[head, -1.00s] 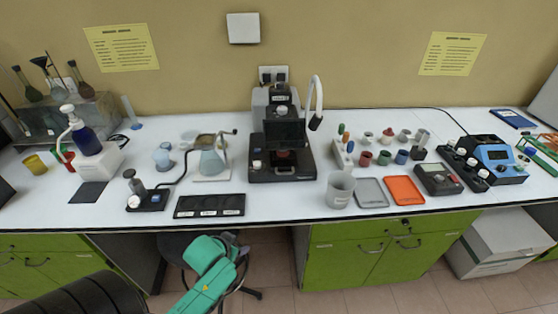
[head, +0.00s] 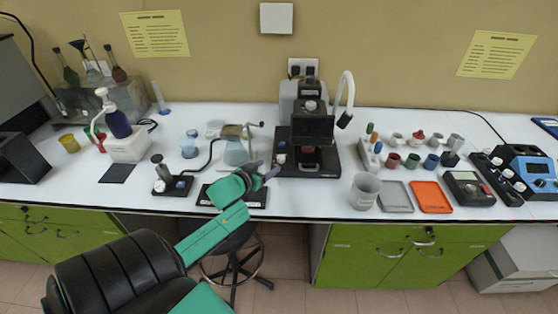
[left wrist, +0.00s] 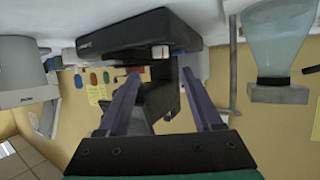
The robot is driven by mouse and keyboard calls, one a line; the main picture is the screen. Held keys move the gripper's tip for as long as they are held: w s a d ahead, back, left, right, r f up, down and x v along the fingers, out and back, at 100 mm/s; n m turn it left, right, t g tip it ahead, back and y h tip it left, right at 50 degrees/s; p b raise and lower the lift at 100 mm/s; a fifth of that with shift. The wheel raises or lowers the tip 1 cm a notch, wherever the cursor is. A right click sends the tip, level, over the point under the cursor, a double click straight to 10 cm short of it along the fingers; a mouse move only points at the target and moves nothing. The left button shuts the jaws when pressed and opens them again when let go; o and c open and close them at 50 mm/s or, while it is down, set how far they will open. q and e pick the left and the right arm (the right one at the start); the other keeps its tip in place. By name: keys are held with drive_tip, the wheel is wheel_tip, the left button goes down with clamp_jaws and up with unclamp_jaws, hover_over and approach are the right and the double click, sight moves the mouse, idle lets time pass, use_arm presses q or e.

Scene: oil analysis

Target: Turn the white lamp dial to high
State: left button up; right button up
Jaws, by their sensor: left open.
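The black instrument (head: 316,167) stands at the middle back of the bench. A small white dial (head: 281,159) sits at the left front of its base. In the left wrist view, which looks upside down, the white dial (left wrist: 160,52) shows on the edge of the black base (left wrist: 115,42). My left gripper (head: 264,171) is open and empty, just in front and left of the dial. Its two purple fingers (left wrist: 160,80) point toward the dial, one on each side in that view, apart from it. My right gripper is out of view.
A grey beaker (head: 364,190) stands to the right, near grey (head: 396,198) and orange (head: 431,198) trays. A white gooseneck lamp (head: 347,90) rises behind.

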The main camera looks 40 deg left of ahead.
sight(280, 160)
use_arm(q)
drive_tip(key=x, duration=0.9)
clamp_jaws()
